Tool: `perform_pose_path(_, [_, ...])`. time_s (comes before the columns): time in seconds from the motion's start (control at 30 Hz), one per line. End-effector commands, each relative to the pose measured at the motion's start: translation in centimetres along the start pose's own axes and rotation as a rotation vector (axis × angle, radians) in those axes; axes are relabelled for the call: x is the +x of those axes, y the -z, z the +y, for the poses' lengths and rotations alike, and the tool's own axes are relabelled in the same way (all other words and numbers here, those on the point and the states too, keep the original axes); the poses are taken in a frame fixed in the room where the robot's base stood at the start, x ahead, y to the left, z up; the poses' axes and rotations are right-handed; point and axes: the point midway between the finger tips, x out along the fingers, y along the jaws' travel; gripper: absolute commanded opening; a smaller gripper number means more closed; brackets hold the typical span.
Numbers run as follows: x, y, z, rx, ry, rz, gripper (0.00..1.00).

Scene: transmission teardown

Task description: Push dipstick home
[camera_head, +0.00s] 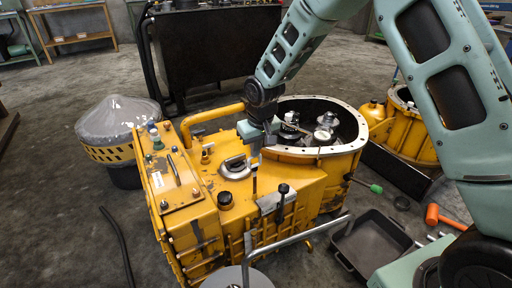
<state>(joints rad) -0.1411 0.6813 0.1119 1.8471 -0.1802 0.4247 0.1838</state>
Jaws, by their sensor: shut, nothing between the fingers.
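The yellow transmission housing (217,186) stands in the middle of the view. Whether the fingertips touch the top of the stick cannot be told from this angle.
An open round bell with metal parts (327,124) lies behind. A grey tube frame (300,238) and a black tray (370,243) are in front. An orange mallet (443,217) lies right.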

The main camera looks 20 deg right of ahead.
Motion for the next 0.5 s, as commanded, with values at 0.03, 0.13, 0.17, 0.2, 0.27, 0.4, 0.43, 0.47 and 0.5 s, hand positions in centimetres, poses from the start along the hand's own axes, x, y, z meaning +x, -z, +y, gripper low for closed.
perform_pose_path(0.03, [0.0,0.0,0.0,0.000,0.000,0.000,0.00])
perform_pose_path(0.13, [1.0,-0.3,0.0,0.000,0.000,-0.003,0.00])
perform_pose_path(0.17, [1.6,-0.4,0.0,0.000,-0.001,-0.004,0.00])
perform_pose_path(0.2, [2.5,-0.6,0.0,0.000,-0.001,-0.004,0.00])
perform_pose_path(0.27, [4.2,-0.9,0.0,-0.001,-0.001,-0.006,0.00])
perform_pose_path(0.4, [8.1,-1.7,0.0,-0.001,-0.002,-0.006,0.00])
perform_pose_path(0.43, [8.8,-1.8,0.0,-0.001,-0.002,-0.004,0.00])
perform_pose_path(0.47, [9.4,-2.0,0.0,-0.001,-0.002,-0.005,0.00])
perform_pose_path(0.5, [10.1,-2.1,0.0,-0.001,-0.002,-0.004,0.00])
